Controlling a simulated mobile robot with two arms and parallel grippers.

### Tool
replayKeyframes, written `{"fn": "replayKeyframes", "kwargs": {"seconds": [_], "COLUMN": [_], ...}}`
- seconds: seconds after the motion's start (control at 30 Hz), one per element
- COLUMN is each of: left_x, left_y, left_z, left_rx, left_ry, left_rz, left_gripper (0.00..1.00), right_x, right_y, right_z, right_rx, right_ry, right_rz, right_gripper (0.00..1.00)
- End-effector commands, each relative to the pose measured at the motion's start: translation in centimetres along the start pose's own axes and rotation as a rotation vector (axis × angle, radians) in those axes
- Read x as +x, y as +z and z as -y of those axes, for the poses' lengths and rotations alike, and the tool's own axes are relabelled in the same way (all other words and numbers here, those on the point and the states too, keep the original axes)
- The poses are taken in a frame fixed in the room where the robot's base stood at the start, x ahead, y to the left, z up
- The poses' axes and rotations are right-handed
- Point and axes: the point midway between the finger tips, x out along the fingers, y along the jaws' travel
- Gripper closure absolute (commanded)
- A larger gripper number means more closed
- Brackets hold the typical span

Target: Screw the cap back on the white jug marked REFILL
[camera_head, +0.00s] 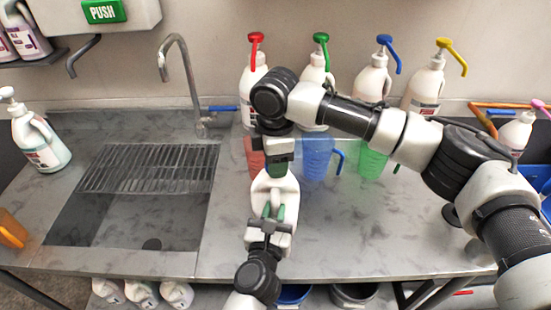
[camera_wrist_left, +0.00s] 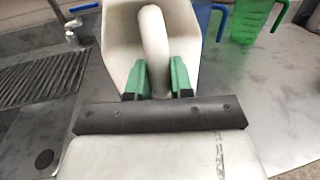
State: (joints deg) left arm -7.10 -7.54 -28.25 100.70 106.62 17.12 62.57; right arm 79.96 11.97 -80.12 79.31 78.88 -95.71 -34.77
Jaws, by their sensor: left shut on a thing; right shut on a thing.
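A white jug (camera_head: 291,188) stands on the steel counter, to the right of the sink. Its marking is not visible from here. My left gripper (camera_head: 273,211) is shut on the jug's handle, and in the left wrist view its green fingers (camera_wrist_left: 158,80) sit on both sides of the white handle (camera_wrist_left: 154,40).
Red (camera_head: 254,157), blue (camera_head: 316,158) and green (camera_head: 371,163) measuring jugs stand just behind. Pump bottles (camera_head: 372,82) line the wall. The sink (camera_head: 120,218) with a rack (camera_head: 150,168) is at left. The counter's front right (camera_head: 380,230) is clear.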

Motion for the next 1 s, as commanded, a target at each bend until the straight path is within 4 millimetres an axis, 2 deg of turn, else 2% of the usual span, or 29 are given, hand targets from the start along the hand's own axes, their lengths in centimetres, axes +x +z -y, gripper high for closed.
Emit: {"fn": "replayKeyframes", "kwargs": {"seconds": [0.4,0.5,0.63,0.67,0.7,0.83,1.0], "left_x": [-0.02,-0.02,-0.02,-0.02,-0.02,-0.02,-0.02], "left_y": [-0.03,-0.02,-0.03,-0.03,-0.03,-0.03,-0.03], "left_z": [0.04,0.05,0.06,0.06,0.06,0.06,0.05], "left_rx": [0.000,0.000,0.000,0.000,0.000,0.000,0.000], "left_ry": [-0.001,-0.001,-0.002,-0.002,-0.002,-0.002,-0.001], "left_rz": [-0.001,-0.001,-0.001,-0.001,0.000,0.000,-0.001], "left_gripper": [1.00,1.00,1.00,1.00,1.00,1.00,1.00], "right_x": [0.10,0.03,0.01,0.01,0.01,0.02,0.03], "right_y": [-0.13,-0.08,-0.07,-0.07,-0.07,-0.06,-0.05], "right_z": [0.08,0.03,0.01,0.01,0.01,0.02,0.02], "right_rx": [0.869,0.976,0.970,0.970,0.969,0.968,0.967], "right_ry": [-0.002,0.001,0.002,0.002,0.002,0.002,0.001], "right_rz": [-0.003,-0.002,-0.002,-0.002,-0.002,-0.002,-0.001], "right_gripper": [0.83,0.83,0.83,0.50,0.44,0.25,0.25]}}
